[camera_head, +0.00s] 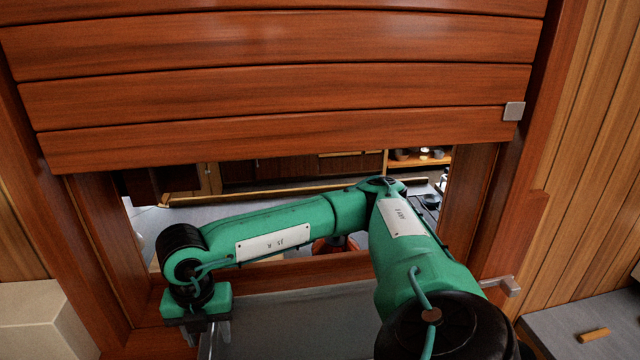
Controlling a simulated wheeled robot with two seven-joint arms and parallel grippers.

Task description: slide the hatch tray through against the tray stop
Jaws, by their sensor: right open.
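My right arm reaches in from the lower right and bends across the hatch opening. My right gripper (207,334) points down at the lower left, its fingers apart, with nothing seen between them. A flat grey surface (300,318) with a pale left edge lies beside the gripper, in front of the wooden sill (285,275). It may be the hatch tray, but its ends are hidden by my arm and the frame edge. A light wooden strip (255,195) runs along the far side of the counter beyond; I cannot tell if it is the tray stop. My left gripper is out of view.
A slatted wooden shutter (270,95) hangs above the opening. Wooden posts (98,245) flank it. A pale block (35,320) stands at lower left. A grey ledge with a small wooden piece (593,335) is at lower right. A reddish object (322,245) shows behind my arm.

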